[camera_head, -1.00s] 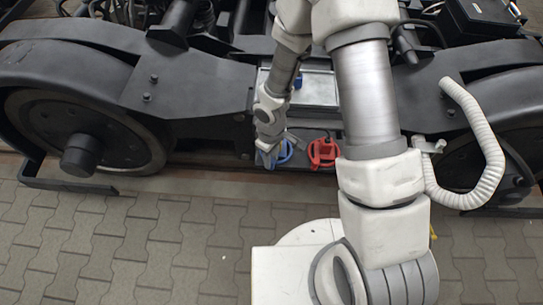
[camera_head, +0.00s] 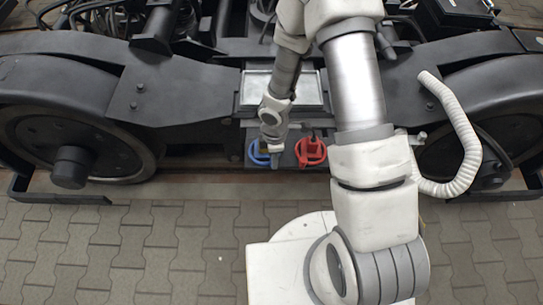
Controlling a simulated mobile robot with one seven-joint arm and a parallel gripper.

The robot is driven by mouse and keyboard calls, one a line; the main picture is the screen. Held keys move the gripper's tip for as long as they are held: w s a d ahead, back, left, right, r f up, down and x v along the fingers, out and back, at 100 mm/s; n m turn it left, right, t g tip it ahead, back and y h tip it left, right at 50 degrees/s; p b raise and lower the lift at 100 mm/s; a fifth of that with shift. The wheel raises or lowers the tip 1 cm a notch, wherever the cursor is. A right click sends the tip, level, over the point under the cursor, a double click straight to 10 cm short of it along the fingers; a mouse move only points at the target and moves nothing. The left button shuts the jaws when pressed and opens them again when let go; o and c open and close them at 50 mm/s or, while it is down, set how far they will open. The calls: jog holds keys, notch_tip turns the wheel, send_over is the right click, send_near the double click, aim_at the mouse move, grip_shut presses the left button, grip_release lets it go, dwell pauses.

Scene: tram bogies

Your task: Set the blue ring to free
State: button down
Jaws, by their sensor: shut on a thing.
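The blue ring (camera_head: 256,155) sits low on the front of the dark bogie frame, left of a red ring (camera_head: 311,151). My gripper (camera_head: 273,158) points down at the blue ring and is shut on it. The gripper covers the right part of the blue ring, and blue shows mostly to its left. The fingertips are small, and the exact grip on the ring is partly hidden. Any marking for the free position is too small to read.
A grey metal box lid (camera_head: 283,90) lies just above the rings, partly behind my arm. Bogie wheels stand at left (camera_head: 70,150) and right. Dark frame beams (camera_head: 185,90) flank the box.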

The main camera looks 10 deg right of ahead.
jog(key=shift+d, duration=0.1)
dwell(0.4)
jog(key=c, duration=0.6)
grip_release()
jog(key=shift+c, duration=0.2)
notch_tip(320, 180, up, 18)
jog(key=p, duration=0.8)
jog(key=shift+f, duration=0.25)
jog(key=shift+w, duration=0.1)
